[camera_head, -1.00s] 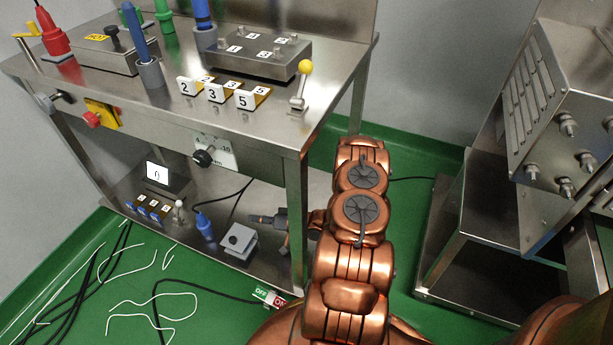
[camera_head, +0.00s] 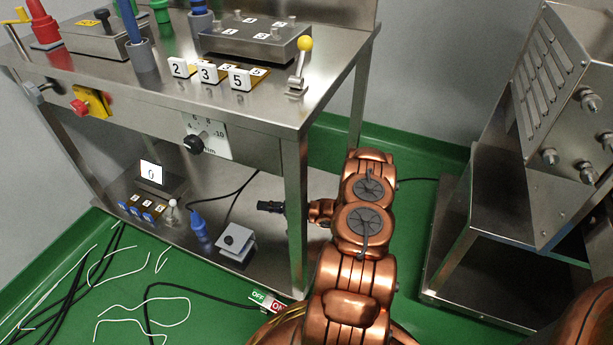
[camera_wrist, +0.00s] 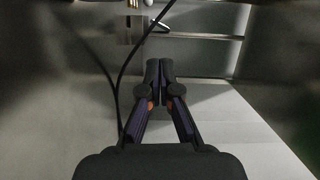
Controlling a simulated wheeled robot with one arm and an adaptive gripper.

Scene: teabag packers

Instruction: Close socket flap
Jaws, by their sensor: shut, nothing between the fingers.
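The box is not clearly seen there.
The table leg (camera_head: 295,215) stands close by my gripper. A black cable (camera_wrist: 121,85) runs just left of the fingers in the wrist view. Loose cables lie on the green floor.

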